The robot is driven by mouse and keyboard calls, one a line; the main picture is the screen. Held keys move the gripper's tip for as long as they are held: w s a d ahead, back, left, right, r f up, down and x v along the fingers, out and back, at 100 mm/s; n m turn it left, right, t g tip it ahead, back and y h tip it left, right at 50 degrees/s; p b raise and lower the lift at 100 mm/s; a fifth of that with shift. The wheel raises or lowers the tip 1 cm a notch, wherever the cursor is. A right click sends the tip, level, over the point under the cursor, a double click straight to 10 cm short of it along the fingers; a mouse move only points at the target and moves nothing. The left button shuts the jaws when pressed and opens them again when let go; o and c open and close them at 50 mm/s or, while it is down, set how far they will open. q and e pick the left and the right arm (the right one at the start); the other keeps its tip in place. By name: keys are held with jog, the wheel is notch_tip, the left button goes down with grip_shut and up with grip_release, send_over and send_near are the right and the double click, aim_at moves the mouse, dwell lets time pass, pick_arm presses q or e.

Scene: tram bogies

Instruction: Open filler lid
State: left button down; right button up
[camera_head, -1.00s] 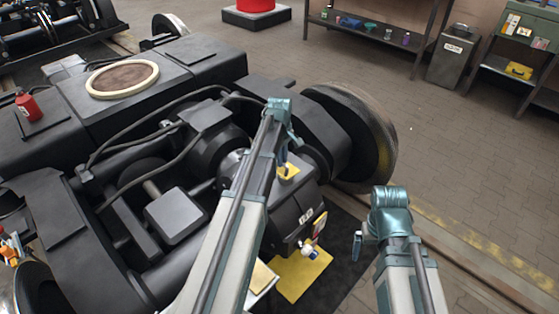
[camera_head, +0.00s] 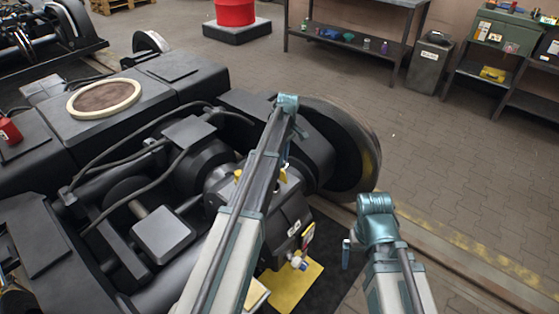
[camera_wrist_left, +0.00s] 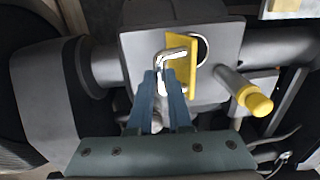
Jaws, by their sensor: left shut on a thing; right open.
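The filler lid is a small yellow plate (camera_wrist_left: 183,66) with a bent silver handle (camera_wrist_left: 172,54) on its face. In the left wrist view it is seen nearly edge-on, tilted up from the grey housing (camera_wrist_left: 215,85). A round metal ring (camera_wrist_left: 201,50) shows beside it. My left gripper (camera_wrist_left: 163,84) is shut on the handle. In the head view the lid (camera_head: 283,175) is a narrow yellow strip below my left gripper (camera_head: 286,160), partly hidden by the arm. My right gripper (camera_head: 347,254) is open and empty, right of the housing.
A yellow-capped rod (camera_wrist_left: 255,100) sticks out of the housing beside the lid. A wheel (camera_head: 350,150) stands behind my left gripper. A yellow mat (camera_head: 294,285) lies on the floor below. Paved floor (camera_head: 450,170) to the right is clear.

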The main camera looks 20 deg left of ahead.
pick_arm(q)
jog(key=shift+w+d+f+g+b, duration=0.1)
jog(key=shift+w+d+g+b, duration=0.05)
jog(key=shift+w+g+b, duration=0.15)
jog(key=shift+w+d+f+g+b, duration=0.1)
jog(key=shift+w+g, duration=0.1)
jog(key=shift+w, duration=0.15)
jog(key=shift+w, duration=0.15)
jog(key=c, duration=0.8)
grip_release()
jog(key=shift+d, duration=0.1)
jog(key=shift+c, duration=0.2)
jog(key=shift+r, duration=0.1)
notch_tip(320, 180, up, 13)
jog(key=w+d+p, duration=0.1)
jog(key=w+p, duration=0.1)
jog(key=p, duration=1.1)
jog(key=shift+w+r+p, duration=0.15)
jog(key=shift+w+p, duration=0.2)
